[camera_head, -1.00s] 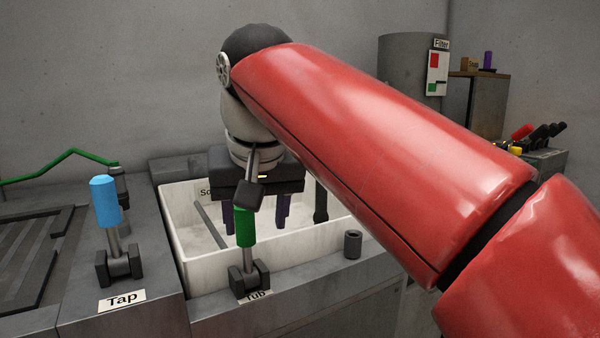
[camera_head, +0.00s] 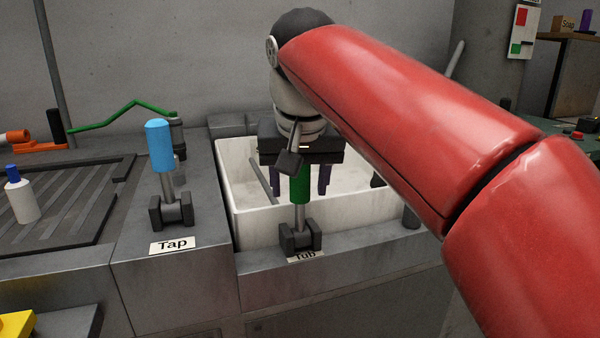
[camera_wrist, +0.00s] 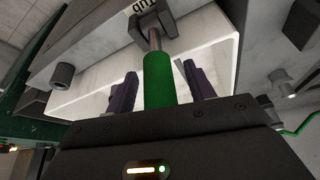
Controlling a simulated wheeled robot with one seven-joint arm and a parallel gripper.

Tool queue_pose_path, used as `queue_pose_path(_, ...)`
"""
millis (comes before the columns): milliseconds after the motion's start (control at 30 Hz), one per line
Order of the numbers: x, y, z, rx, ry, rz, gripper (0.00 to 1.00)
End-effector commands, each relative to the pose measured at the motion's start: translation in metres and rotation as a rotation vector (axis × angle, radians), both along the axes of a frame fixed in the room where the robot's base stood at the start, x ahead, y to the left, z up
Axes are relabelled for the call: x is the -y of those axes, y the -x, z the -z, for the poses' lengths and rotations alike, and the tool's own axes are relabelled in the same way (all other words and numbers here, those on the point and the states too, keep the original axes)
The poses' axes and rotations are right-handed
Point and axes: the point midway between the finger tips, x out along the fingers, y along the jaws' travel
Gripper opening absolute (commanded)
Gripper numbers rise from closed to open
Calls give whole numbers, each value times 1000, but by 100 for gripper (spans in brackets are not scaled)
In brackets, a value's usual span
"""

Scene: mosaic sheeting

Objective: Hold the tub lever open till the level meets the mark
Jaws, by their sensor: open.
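The Tub lever has a green handle (camera_head: 300,184) on a metal rod and stands about upright at the tub's front edge, above a partly covered "Tub" label. My gripper (camera_head: 298,190) is open over it, its dark body close to the handle's top. In the wrist view the purple fingers of my gripper (camera_wrist: 160,70) stand on either side of the green handle (camera_wrist: 158,82), with gaps showing. Whether the handle is fully between them in depth I cannot tell. The white tub (camera_head: 255,229) is behind the lever. I cannot make out its level or a mark.
A blue-handled Tap lever (camera_head: 160,146) stands left of the Tub lever. Further left are a ridged drainboard (camera_head: 75,195) and a white bottle with a blue cap (camera_head: 21,197). A yellow object (camera_head: 16,326) lies at lower left. My red arm covers the tub's right side.

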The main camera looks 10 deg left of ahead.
Motion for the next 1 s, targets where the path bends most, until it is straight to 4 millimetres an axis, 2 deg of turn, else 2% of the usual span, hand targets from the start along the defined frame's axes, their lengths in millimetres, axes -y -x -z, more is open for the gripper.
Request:
queue_pose_path(233, 0, 0, 0, 0, 0, 0, 52)
queue_pose_path(600, 0, 0, 0, 0, 0, 0, 4)
queue_pose_path(1000, 5, 8, 5, 85, -52, 0, 3)
